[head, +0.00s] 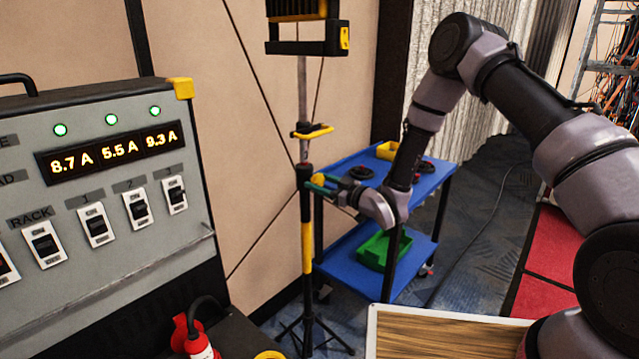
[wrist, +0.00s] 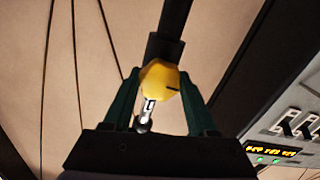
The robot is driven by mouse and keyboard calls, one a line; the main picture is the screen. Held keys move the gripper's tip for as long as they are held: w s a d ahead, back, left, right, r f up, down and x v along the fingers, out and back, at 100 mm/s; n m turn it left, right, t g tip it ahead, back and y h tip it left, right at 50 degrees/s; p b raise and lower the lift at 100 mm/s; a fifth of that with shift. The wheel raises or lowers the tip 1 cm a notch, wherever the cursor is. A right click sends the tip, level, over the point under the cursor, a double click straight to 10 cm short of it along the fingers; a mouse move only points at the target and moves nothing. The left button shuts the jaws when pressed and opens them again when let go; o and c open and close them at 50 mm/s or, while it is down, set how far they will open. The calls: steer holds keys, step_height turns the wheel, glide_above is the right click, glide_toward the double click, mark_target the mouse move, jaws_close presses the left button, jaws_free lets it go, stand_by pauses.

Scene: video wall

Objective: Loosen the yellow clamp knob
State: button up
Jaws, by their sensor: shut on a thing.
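The yellow clamp knob (wrist: 159,80) sits on the dark collar (wrist: 165,47) of a light stand's pole. My gripper (wrist: 160,88) has its two green fingers on either side of the knob and is shut on it. A dark mark shows on the knob's face. In the head view my gripper (head: 322,185) reaches the stand from the right, at the collar below a yellow handle (head: 312,131). The knob is small there and partly covered by the fingers. The stand (head: 307,240) is upright, with a black and yellow lamp (head: 308,35) on top and black tripod legs below.
A blue cart (head: 350,262) with a green bin (head: 383,250) and a yellow bin (head: 387,150) stands behind my arm. A grey power panel (head: 100,190) is at left. A red extinguisher (head: 200,345) and a wood-topped surface (head: 440,338) are near the front.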

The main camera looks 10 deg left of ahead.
steer(key=shift+n, duration=3.4)
steer(key=o, duration=1.4)
steer(key=shift+c, duration=0.2)
steer(key=v, duration=1.1)
